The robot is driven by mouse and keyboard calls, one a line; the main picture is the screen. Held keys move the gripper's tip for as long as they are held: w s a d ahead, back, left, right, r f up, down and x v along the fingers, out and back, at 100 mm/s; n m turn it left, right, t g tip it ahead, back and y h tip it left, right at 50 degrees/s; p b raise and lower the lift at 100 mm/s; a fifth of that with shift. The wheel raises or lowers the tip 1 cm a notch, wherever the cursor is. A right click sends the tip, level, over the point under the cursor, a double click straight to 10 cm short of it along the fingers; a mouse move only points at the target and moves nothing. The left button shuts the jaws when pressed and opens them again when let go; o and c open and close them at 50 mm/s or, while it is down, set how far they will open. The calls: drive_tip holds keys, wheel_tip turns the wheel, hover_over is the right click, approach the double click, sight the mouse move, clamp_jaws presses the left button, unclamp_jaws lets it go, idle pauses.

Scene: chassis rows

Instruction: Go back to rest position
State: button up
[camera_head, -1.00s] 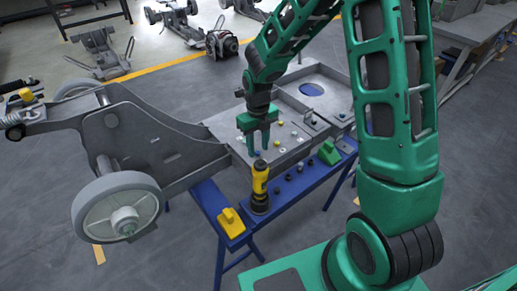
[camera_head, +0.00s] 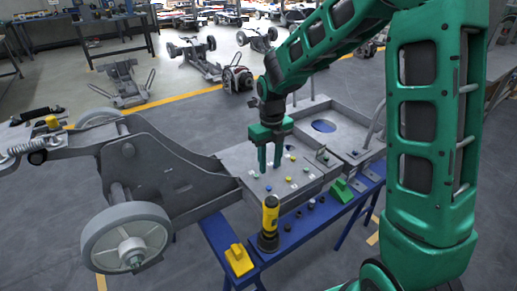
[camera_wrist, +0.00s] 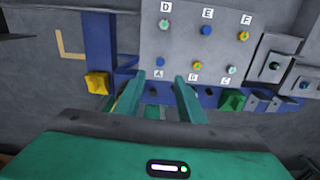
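My green gripper (camera_head: 270,158) hangs fingers-down over the front left part of the grey chassis panel (camera_head: 232,157) in the head view. In the wrist view its two fingers (camera_wrist: 158,80) are spread apart with nothing between them. The panel carries several small coloured fasteners beside labels A to F, such as the blue one at E (camera_wrist: 206,31). My arm reaches in from the right of the head view. Whether the fingertips touch the panel is hard to tell, but they appear above it.
A blue stand (camera_head: 215,232) in front of the panel holds a yellow-black screwdriver (camera_head: 270,222), a yellow block (camera_head: 239,259) and a green block (camera_head: 340,190). A chassis wheel (camera_head: 128,238) stands at left. Grey floor is open at lower left.

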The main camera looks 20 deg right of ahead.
drive_tip(key=s+d+r+n+h, duration=0.1)
drive_tip(key=s+d+r+n, duration=0.3)
drive_tip(key=s+d+n, duration=0.25)
drive_tip(key=s+d+r+n, duration=0.5)
drive_tip(key=s+d+n, duration=0.1)
drive_tip(key=s+d, duration=0.15)
drive_tip(key=s+d+r+n, duration=0.1)
drive_tip(key=s+d+n, duration=0.1)
drive_tip(key=s+n, duration=0.5)
drive_tip(key=s+d+n+y, duration=0.1)
drive_tip(key=s+d+n, duration=0.2)
drive_tip(key=s+n, duration=0.4)
drive_tip(key=s, duration=0.3)
drive_tip(key=shift+r, duration=0.35)
drive_tip(key=shift+w+f, duration=0.25)
drive_tip(key=shift+w, duration=0.3)
